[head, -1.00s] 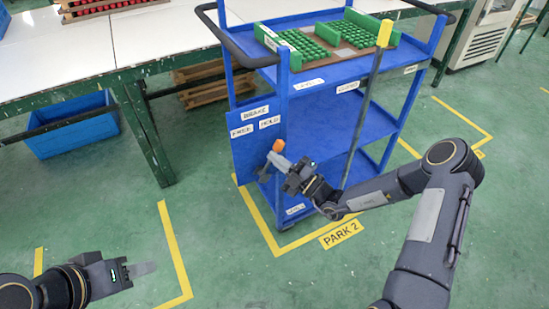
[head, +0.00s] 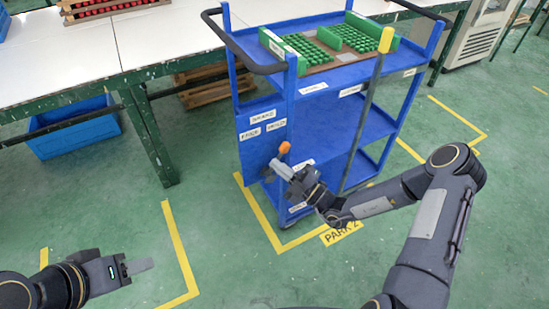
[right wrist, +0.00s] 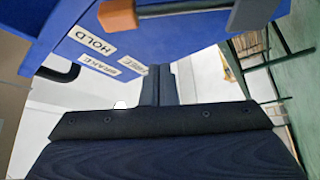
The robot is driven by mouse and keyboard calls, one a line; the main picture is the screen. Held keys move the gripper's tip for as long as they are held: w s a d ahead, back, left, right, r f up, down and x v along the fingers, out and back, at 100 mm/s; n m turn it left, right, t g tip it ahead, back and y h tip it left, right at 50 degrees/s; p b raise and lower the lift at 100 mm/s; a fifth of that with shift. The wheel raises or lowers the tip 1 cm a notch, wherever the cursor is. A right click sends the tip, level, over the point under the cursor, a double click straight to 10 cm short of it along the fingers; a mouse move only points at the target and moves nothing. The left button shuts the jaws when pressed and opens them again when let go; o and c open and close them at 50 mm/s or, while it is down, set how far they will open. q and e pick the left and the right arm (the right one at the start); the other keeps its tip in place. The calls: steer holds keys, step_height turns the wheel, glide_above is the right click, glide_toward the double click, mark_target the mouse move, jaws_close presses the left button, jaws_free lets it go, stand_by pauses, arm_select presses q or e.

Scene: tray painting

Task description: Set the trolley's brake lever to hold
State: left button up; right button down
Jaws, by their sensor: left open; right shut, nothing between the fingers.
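The blue trolley (head: 320,135) stands in the middle of the head view. Its side panel carries BRAKE, FREE and HOLD labels (head: 276,126). The brake lever's orange knob (head: 284,147) shows just below and right of the HOLD label; most of the lever is hidden. In the right wrist view an orange-brown knob (right wrist: 117,14) is at the top, beside the HOLD label (right wrist: 93,41). My right gripper (head: 277,168) is shut and empty, just below the knob; I cannot tell whether they touch. My left gripper (head: 146,265) is open, low at the left, away from the trolley.
Green blocks (head: 325,46) lie on the trolley's top. A yellow-topped pole (head: 372,100) stands at its front, near my right arm. A white-topped table (head: 100,55) is behind at the left, with a blue crate (head: 75,135) under it.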

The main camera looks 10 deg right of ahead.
arm_select(q)
steer(key=shift+d+r, duration=0.15)
steer(key=shift+d, duration=0.25)
arm_select(e)
steer(key=v, duration=0.8)
steer(key=shift+w+d, duration=0.2)
steer(key=s+a+r+n+g, duration=0.2)
steer(key=s+r+n+g, duration=0.25)
steer(key=n, duration=0.55)
steer(key=s+a+r+n+g+h, duration=0.1)
steer(key=s+r+n+g, duration=0.35)
steer(key=n, duration=0.45)
steer(key=s+a+r+n+g, duration=0.25)
steer(key=s+n+g, duration=0.3)
steer(key=n, duration=0.45)
steer(key=s+d+r+n+t+h, duration=0.5)
steer(key=s+d+n+h, duration=0.45)
steer(key=n, duration=1.05)
arm_select(q)
step_height(320, 180, up, 16)
steer(key=p, duration=1.6)
steer(key=shift+r+p, duration=0.25)
steer(key=shift+p, duration=0.1)
arm_select(e)
step_height(320, 180, up, 16)
steer(key=shift+h, duration=0.35)
